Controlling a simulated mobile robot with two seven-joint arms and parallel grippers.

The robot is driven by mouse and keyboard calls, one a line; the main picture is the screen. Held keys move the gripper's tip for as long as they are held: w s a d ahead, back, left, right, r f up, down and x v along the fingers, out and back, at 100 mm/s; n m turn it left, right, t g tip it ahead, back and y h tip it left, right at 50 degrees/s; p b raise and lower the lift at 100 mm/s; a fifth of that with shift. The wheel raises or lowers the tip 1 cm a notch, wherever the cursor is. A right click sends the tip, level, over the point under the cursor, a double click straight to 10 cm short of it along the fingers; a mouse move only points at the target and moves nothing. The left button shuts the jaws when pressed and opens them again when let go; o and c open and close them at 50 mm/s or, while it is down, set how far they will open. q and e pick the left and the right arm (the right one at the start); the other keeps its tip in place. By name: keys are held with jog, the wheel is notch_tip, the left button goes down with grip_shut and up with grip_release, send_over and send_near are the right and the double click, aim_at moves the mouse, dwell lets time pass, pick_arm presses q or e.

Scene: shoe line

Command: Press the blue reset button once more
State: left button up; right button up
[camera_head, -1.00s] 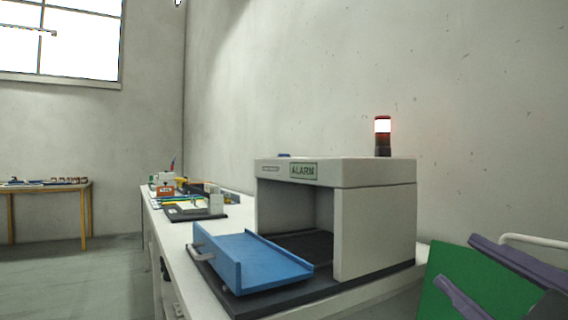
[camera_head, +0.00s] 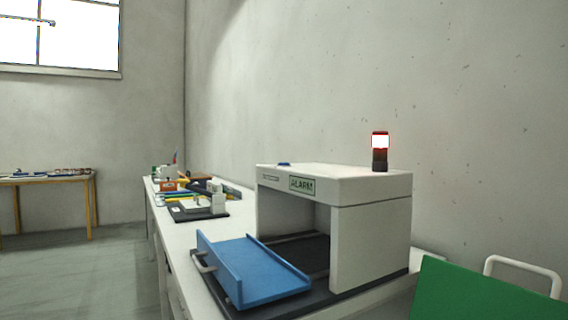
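The blue reset button (camera_head: 284,164) is a small low blue shape on the top of the white machine (camera_head: 371,234), near its left front edge. The front of the machine carries a green-framed ALARM sign (camera_head: 302,185). A blue tray (camera_head: 262,272) with a grey handle sits at the machine's opening. Neither of my grippers is in the picture, and nothing touches the button.
The white bench (camera_head: 187,244) runs away to the left with tools and small parts on it. A green panel (camera_head: 473,297) with a white handle (camera_head: 524,270) stands at the lower right. A wooden table (camera_head: 50,180) is at the far left. The floor between is clear.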

pick_arm(q)
grip_shut()
jog(key=shift+a, duration=0.1)
dwell(0.5)
dwell(0.9)
